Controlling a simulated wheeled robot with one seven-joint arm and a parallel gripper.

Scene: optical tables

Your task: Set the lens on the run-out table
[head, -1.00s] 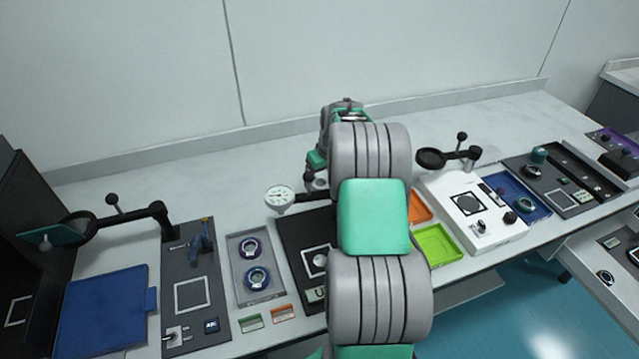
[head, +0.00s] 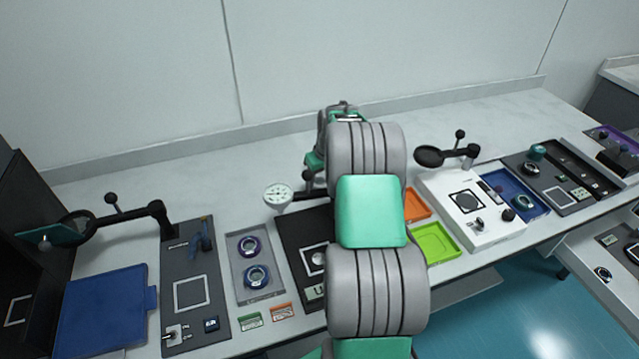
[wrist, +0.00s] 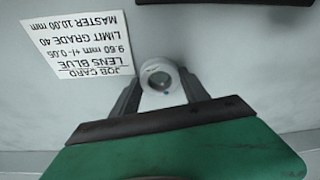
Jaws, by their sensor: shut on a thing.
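My gripper (wrist: 160,88) is shut on a small pale ring-shaped lens (wrist: 161,76) with a bluish-grey centre, held between the fingertips in the wrist view. In the head view my arm reaches toward the back of the bench, and the fingers and held lens are hidden there. A black plate with a dial gauge (head: 278,195) over its back left corner, apparently the run-out table (head: 291,238), stands left of my arm. It has a square outline and a round knob, and my arm hides its right part.
A grey tray (head: 237,291) left of the black plate holds two ringed lenses. Orange (head: 416,207) and green (head: 435,243) trays and a white instrument (head: 488,232) stand right of my arm. A job card (wrist: 85,42) reading "LENS BLUE" shows in the wrist view. The bench's back strip is clear.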

